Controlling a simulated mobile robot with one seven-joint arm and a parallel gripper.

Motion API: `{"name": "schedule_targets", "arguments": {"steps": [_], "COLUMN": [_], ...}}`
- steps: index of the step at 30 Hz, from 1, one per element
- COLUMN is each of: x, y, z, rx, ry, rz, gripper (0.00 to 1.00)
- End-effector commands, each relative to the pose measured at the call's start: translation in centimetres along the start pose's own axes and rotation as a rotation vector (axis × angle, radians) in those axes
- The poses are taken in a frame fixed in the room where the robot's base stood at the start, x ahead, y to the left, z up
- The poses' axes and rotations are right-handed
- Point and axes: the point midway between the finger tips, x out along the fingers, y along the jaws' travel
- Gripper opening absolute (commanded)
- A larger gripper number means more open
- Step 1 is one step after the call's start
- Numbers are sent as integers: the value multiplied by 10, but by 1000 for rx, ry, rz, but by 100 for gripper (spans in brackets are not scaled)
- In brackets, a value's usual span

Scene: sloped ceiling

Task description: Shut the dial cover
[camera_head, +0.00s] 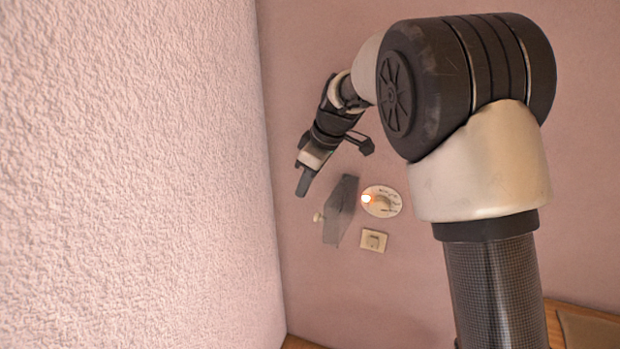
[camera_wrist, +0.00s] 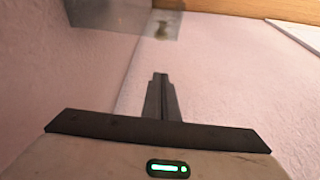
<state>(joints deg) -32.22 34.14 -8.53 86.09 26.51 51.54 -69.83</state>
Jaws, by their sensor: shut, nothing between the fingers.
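The dial cover (camera_head: 341,212) is a grey, see-through panel standing out from the pink wall, swung open to the left of the dial. A small pale knob (camera_head: 318,217) sits on its left side. The round cream dial (camera_head: 381,203) is uncovered, with a glowing orange-white spot at its left edge. My gripper (camera_head: 302,187) is shut and empty, above and left of the cover, apparently apart from it. In the wrist view the shut fingers (camera_wrist: 160,80) point towards the see-through cover (camera_wrist: 105,18), seen at the upper left. The dial is not recognisable there.
A cream switch plate (camera_head: 373,241) is on the wall below the dial. A rough pale wall (camera_head: 130,180) stands close on the left and meets the pink wall at a corner. A wooden surface (camera_head: 575,312) shows at the lower right. The wall below the switch is clear.

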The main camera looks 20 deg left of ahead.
Motion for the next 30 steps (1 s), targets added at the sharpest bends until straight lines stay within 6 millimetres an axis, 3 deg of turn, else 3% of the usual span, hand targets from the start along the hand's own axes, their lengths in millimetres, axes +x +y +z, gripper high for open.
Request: {"name": "schedule_targets", "arguments": {"steps": [3, 9, 18, 30], "x": [28, 64, 49, 49], "y": [-2, 0, 0, 0], "z": [0, 3, 36, 39], "rx": [-1, 3, 2, 1], "ry": [-4, -4, -1, -1], "rz": [-5, -1, 0, 0], "gripper": [0, 0, 0, 0]}}
